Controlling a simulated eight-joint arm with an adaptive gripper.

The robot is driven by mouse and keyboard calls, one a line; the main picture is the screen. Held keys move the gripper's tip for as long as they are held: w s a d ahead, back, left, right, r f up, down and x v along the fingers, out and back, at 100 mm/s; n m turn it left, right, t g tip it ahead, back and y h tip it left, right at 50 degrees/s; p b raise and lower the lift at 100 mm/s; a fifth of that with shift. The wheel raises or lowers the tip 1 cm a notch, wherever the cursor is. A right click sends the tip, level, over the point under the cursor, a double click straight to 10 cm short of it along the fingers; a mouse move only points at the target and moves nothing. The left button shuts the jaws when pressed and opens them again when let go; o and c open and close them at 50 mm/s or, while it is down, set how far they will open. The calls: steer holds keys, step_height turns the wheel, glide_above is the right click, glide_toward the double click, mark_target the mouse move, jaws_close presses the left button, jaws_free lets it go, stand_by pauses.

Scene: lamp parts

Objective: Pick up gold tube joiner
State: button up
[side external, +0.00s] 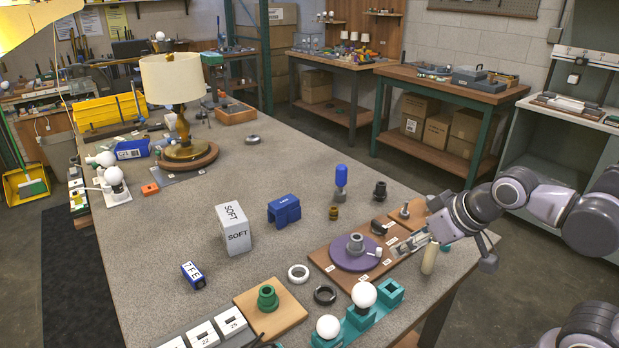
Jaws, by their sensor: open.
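A small gold-brown cylinder (334,213), which looks like the gold tube joiner, stands upright on the grey speckled table, just below a blue-topped grey fitting (340,182). My gripper (432,234) reaches in from the right, low over the table's right edge. It is open, well to the right of the gold cylinder and apart from it. Its fingertips are small and hard to separate from the metal parts around them. Nothing covers the gold cylinder.
A dark fitting (380,191) stands right of the gold cylinder. A purple disc (356,254) on a brown board lies between it and my gripper, lower down. A blue block (284,209) stands to its left.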

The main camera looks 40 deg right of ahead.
steer(key=w+d+r, duration=0.2)
steer(key=w+r, duration=0.1)
steer(key=w, duration=0.4)
steer(key=m+g+h, duration=0.1)
steer(key=m+g, duration=0.1)
steer(key=g, duration=0.1)
glide_above(335, 213)
steer(key=s, duration=0.4)
step_height(335, 213, down, 7)
steer(key=shift+w+a+x, duration=0.1)
steer(key=shift+x, duration=2.8)
steer(key=shift+w+a+x, duration=0.15)
steer(key=shift+x, duration=2.7)
jaws_close()
